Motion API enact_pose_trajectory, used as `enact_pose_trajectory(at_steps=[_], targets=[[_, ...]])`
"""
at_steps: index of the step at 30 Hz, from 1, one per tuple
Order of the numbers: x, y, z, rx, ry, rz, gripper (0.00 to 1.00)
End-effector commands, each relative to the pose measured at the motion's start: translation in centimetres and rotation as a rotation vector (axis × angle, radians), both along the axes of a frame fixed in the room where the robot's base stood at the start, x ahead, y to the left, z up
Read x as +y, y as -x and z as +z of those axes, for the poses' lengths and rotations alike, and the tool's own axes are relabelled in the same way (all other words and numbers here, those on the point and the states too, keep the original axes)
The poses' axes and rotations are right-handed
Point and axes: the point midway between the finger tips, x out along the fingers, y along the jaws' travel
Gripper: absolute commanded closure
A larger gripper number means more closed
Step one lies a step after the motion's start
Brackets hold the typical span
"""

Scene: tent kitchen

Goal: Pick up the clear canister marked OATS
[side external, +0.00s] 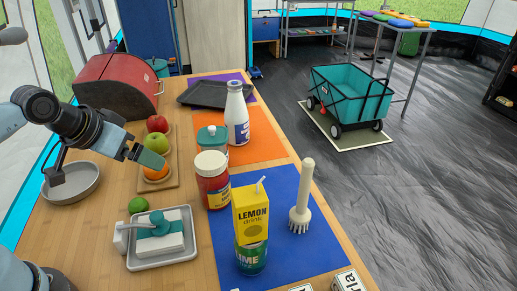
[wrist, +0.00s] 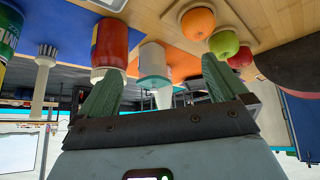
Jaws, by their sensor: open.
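A clear canister with a teal lid (side external: 212,136) stands upright on the counter, just behind a red jar that hides most of its body in the side view. I cannot read any marking on it. The upside-down wrist view shows the canister (wrist: 152,60) in the gap between my fingers, farther out and apart from them. My gripper (side external: 149,158) is open and empty, left of the canister and over the fruit board. Its two green fingers also show in the wrist view (wrist: 160,88).
The red jar (side external: 212,184) and white bottle (side external: 237,115) stand close to the canister. A wooden board (side external: 172,181) holds apples and an orange. A yellow lemon carton (side external: 251,213) on a green can, brush (side external: 302,205) and tray (side external: 164,262) are nearer.

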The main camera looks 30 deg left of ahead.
Motion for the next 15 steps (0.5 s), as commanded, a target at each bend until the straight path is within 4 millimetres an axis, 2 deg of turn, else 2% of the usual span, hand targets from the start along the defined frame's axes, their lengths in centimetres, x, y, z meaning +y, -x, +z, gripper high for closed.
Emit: enact_pose_trajectory(at_steps=[5, 15], targets=[[-0.1, -1.8, -0.2, 0.072, 0.232, 0.211, 0.00], [0.1, -7.1, -1.6, 0.297, 0.825, 0.724, 0.00]])
